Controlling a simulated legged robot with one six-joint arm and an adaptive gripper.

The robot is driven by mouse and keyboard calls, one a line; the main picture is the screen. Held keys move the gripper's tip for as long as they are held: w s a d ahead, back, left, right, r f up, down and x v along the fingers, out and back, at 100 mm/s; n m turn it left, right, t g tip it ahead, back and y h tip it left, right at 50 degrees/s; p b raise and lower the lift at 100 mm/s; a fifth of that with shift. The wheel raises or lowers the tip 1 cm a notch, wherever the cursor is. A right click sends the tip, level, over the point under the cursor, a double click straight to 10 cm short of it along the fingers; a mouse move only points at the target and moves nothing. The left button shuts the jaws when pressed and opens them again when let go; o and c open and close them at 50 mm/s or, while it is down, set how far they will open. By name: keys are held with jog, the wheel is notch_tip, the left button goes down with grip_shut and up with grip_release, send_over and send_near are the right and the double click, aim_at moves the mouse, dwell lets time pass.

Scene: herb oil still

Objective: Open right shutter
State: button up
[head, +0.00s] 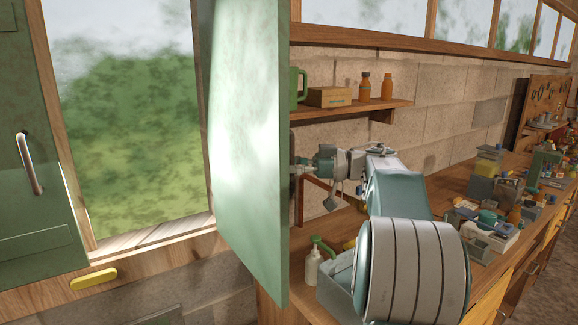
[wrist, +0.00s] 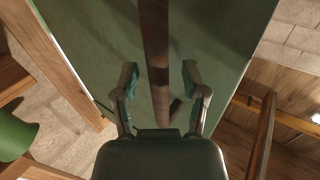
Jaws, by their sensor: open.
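The right shutter (head: 243,130) is a green panel swung out from the window frame toward me, so the opening beside it is uncovered. In the wrist view its green face (wrist: 100,40) fills the middle. A brownish bar handle (wrist: 155,50) runs down that face. My gripper (wrist: 160,85) is open, with one finger on each side of the bar and visible gaps to both. In the head view my arm reaches in from the right to the shutter's far side, and the shutter hides the fingertips. The left shutter (head: 30,200) is closed, with a metal handle (head: 29,163).
A yellow oblong piece (head: 93,279) sits on the frame below the window. A wall shelf (head: 350,112) with a green mug (head: 298,86), box and bottles lies right of the shutter. The cluttered workbench (head: 440,190) runs along the right, with a pump bottle (head: 312,268) near the shutter's lower edge.

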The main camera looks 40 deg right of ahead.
jog(key=v, duration=1.2)
jog(key=shift+d+f, duration=0.1)
